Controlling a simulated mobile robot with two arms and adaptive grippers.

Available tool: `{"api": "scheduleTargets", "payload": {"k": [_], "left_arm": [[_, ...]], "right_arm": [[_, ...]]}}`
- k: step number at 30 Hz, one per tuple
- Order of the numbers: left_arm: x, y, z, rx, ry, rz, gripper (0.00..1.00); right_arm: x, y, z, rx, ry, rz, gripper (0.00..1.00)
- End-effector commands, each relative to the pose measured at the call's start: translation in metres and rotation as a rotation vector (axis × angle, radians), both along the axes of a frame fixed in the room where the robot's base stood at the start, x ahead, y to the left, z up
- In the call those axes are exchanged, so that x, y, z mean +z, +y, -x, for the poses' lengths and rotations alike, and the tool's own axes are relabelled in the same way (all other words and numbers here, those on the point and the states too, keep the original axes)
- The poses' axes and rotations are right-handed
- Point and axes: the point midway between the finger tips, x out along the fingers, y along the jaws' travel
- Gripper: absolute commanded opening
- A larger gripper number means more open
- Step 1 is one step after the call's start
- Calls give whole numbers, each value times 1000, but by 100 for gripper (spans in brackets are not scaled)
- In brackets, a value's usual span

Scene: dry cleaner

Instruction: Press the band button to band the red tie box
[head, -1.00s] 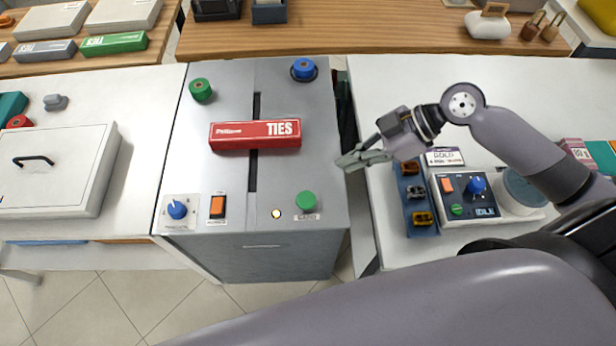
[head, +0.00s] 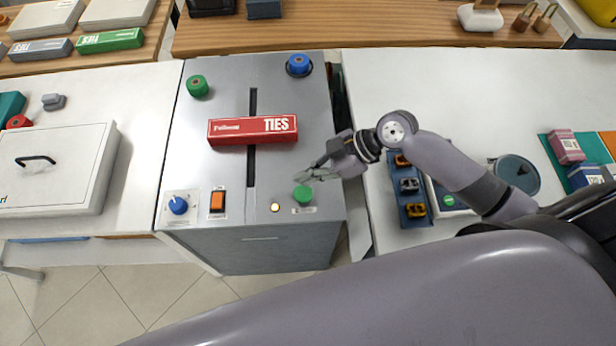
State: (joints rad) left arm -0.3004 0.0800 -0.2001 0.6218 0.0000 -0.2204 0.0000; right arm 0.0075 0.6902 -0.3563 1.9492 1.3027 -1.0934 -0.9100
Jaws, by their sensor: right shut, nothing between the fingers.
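The red tie box (head: 252,130), marked TIES, lies across the dark slot in the top of the grey banding machine (head: 210,171). A green button (head: 302,194) with a label below it sits near the machine's front right corner. My right gripper (head: 302,176) is shut and empty. In the picture its fingertips are just above the green button, on the side toward the box; I cannot tell whether they touch it. A small round yellow light (head: 275,208) is left of the button. My left gripper is not in view.
The machine also bears an orange switch (head: 217,201), a blue knob (head: 178,205), a green spool (head: 197,86) and a blue spool (head: 299,65). A blue tray (head: 415,217) of small parts stands right of it. A white lidded case (head: 62,180) lies left.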

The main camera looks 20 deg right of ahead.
Motion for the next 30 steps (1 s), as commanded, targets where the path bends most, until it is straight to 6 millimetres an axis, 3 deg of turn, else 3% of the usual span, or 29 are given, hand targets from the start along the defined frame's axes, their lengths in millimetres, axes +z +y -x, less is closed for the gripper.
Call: {"api": "scheduleTargets", "payload": {"k": [7,20,30], "left_arm": [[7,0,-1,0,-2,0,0],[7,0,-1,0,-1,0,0],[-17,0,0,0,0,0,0]], "right_arm": [[-30,-1,1,-4,4,4,0],[-35,-1,1,-2,2,5,0],[-60,-1,2,-2,4,6,0]]}}
